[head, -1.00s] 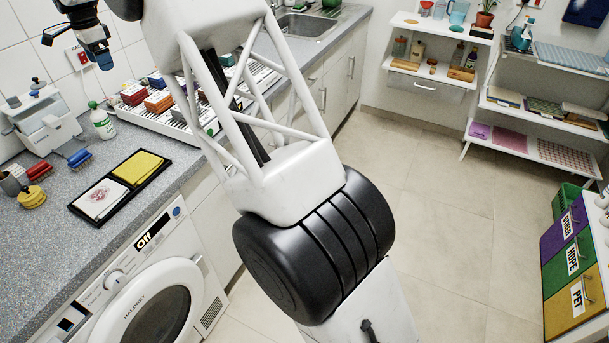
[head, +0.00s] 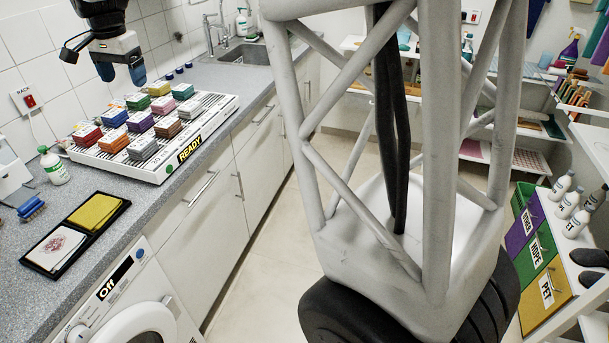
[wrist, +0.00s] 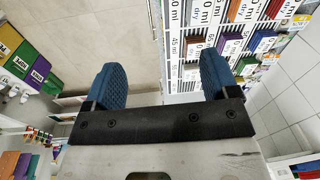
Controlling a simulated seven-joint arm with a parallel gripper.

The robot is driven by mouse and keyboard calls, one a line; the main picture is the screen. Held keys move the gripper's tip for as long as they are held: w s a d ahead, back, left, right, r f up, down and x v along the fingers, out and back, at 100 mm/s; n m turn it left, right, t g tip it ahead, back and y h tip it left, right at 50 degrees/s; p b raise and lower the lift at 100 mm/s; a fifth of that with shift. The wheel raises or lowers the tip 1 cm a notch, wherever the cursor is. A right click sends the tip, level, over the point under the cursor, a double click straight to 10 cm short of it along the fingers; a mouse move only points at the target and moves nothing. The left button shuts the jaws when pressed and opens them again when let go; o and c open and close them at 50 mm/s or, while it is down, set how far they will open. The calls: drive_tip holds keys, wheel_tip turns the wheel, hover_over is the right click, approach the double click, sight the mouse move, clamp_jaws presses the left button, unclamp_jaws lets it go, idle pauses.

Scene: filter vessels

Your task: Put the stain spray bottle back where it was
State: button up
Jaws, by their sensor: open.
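My gripper (head: 121,72) is open and empty in the head view, with its blue fingers pointing down above the back-left part of a counter rack. In the wrist view both blue fingers (wrist: 163,85) stand wide apart with nothing between them. A small white bottle with a green cap and green label (head: 54,167) stands upright on the counter, left of the rack. A purple spray bottle (head: 569,50) stands on the shelf at the right, and a white-and-green bottle (head: 246,25) stands by the sink. I cannot read which one is the stain spray.
The white rack (head: 160,168) holds several coloured blocks and shows READY. A black tray (head: 35,258) with a stained cloth and a yellow pad lies at the front left. A washing machine (head: 125,300) is below.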

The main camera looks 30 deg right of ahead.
drive_tip(key=s+d+f+n+t, duration=0.1)
drive_tip(key=s+d+n, duration=0.1)
drive_tip(key=s+d, duration=0.75)
drive_tip(key=s+d+n, duration=0.2)
drive_tip(key=s+d, duration=0.4)
drive_tip(key=s, duration=0.7)
drive_tip(key=s+d+f+n, duration=0.1)
drive_tip(key=s+d+f, duration=0.1)
drive_tip(key=s, duration=0.5)
drive_tip(key=s+d+f+n, duration=0.1)
drive_tip(key=s+d+f, duration=0.1)
drive_tip(key=s+f, duration=0.3)
drive_tip(key=s+d+f+n, duration=0.1)
drive_tip(key=s+d+f, duration=0.2)
drive_tip(key=s, duration=0.7)
drive_tip(key=shift+s+f+n+t, duration=0.2)
drive_tip(key=shift+f+n+t, duration=0.1)
drive_tip(key=shift+f, duration=0.2)
